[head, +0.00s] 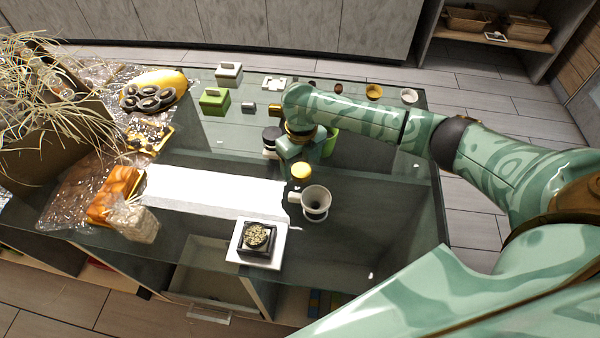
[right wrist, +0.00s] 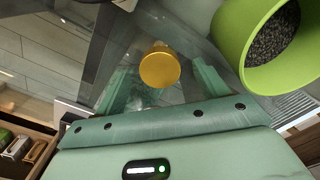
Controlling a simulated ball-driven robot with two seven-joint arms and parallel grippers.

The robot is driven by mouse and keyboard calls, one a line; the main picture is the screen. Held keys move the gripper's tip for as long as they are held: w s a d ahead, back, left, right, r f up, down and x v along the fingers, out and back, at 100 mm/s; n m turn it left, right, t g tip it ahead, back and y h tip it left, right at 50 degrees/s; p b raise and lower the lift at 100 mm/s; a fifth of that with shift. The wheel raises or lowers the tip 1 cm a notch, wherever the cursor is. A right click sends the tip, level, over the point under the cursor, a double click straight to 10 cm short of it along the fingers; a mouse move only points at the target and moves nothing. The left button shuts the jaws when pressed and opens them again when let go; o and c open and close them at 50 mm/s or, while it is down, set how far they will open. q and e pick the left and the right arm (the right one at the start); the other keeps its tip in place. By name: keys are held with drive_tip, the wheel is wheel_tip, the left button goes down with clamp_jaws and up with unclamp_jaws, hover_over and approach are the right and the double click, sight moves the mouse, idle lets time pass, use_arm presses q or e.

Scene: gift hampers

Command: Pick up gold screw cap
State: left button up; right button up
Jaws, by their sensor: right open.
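The gold screw cap (head: 301,170) is on the glass table, just in front of my right gripper (head: 297,152) in the head view. In the right wrist view the round gold cap (right wrist: 159,68) shows between the two green fingers of my right gripper (right wrist: 163,85). The fingers are apart, with visible gaps on both sides of the cap. I cannot tell how far above the table the fingers are. My left gripper is not in view.
A green cup of dark grains (right wrist: 272,45) stands close by on the right in the wrist view. A white funnel-like cup (head: 316,198) is in front of the cap. A dark jar (head: 270,138) stands left of my gripper. A white tray (head: 238,255) holds a dark bowl.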

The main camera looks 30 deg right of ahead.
drive_tip(key=shift+f, duration=0.7)
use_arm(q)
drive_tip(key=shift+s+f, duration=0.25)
use_arm(e)
drive_tip(key=shift+r, duration=0.15)
drive_tip(key=c, duration=1)
drive_tip(key=shift+r, duration=0.1)
